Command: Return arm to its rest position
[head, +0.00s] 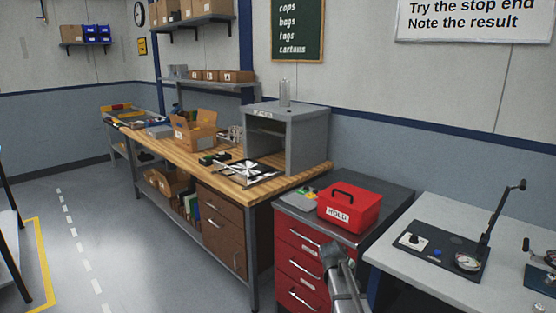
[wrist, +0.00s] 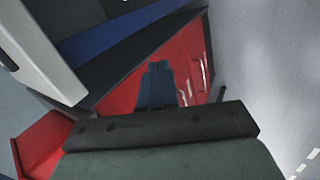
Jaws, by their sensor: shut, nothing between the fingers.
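My gripper (wrist: 158,68) shows in the wrist view as two dark fingers close together, shut with nothing between them. Beyond the fingers is the front of the red drawer cabinet (wrist: 187,60). In the head view my arm rises from the bottom edge, in front of the red drawer cabinet (head: 296,262), and covers part of its drawers. The fingertips cannot be made out clearly there. A red box marked HOLD (head: 350,212) stands on the cabinet's dark top, with its black handle up.
A wooden workbench (head: 290,183) with a grey housing (head: 287,135) and an open carton (head: 194,130) stands to the left. At right, a pale table (head: 515,222) carries a black lever fixture (head: 440,252).

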